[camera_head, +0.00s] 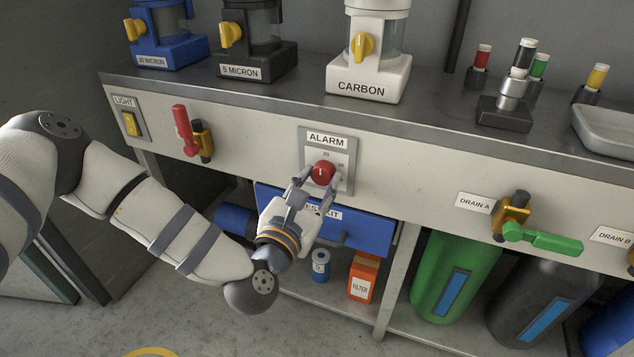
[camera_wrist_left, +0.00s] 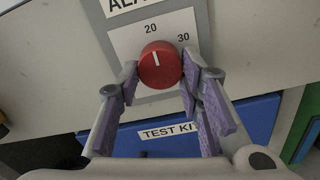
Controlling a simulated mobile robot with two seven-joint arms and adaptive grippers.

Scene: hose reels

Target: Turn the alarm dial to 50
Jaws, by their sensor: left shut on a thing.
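The alarm dial (camera_head: 323,173) is a round red knob on a grey plate (camera_head: 344,150) labelled ALARM, on the front panel of the bench. In the left wrist view the dial (camera_wrist_left: 160,66) has a white pointer line aimed up, close to the number 20. The number 30 shows to its upper right; 50 cannot be made out. My left gripper (camera_head: 311,180) reaches the dial from below and is shut on it. In the left wrist view its fingers (camera_wrist_left: 161,80) sit on either side of the knob. My right gripper is in neither view.
A blue drawer marked TEST KIT (camera_head: 365,228) lies just below the dial. A red-handled valve (camera_head: 184,131) is to the left and a green-handled drain valve (camera_head: 540,238) to the right. Filter housings, including the white CARBON one (camera_head: 372,75), stand on the bench above.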

